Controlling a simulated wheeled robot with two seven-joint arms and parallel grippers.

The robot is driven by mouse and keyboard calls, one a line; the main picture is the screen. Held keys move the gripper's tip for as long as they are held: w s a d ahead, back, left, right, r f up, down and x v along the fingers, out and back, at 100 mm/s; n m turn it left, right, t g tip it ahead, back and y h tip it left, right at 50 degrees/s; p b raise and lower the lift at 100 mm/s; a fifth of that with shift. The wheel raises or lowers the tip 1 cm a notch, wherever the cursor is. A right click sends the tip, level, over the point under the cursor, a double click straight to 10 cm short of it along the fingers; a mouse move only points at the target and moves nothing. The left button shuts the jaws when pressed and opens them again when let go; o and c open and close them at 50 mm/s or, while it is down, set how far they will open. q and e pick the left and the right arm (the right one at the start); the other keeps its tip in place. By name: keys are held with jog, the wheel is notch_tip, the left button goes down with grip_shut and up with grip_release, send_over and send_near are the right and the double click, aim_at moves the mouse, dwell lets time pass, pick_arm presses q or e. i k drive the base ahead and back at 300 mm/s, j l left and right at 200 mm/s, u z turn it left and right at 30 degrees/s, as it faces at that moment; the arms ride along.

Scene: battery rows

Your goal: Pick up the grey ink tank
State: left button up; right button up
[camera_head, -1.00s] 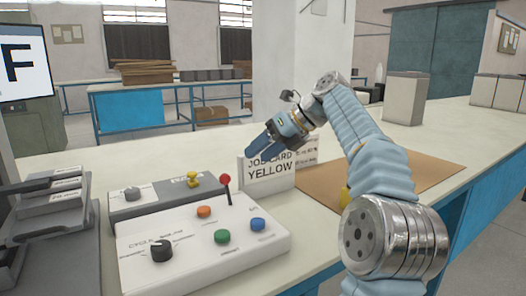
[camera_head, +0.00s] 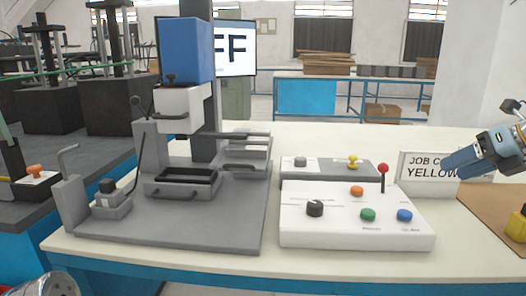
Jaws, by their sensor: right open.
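I cannot make out a grey ink tank for certain in the head view now. My right gripper (camera_head: 462,161) is at the right edge, in front of the white job card (camera_head: 415,162) that reads "YELLOW", and points left. It is open, with nothing seen between its fingers. A yellow piece (camera_head: 518,226) stands at the right edge on the brown mat (camera_head: 484,201), partly cut off.
A grey press (camera_head: 165,226) with a blue block (camera_head: 187,52) stands on the left of the bench. Right of it is a white control box (camera_head: 335,234) with coloured buttons and a red-knobbed lever (camera_head: 383,169). A clear bench strip lies behind the control boxes.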

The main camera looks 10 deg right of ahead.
aim_at(108, 196)
jog(key=k, duration=1.15)
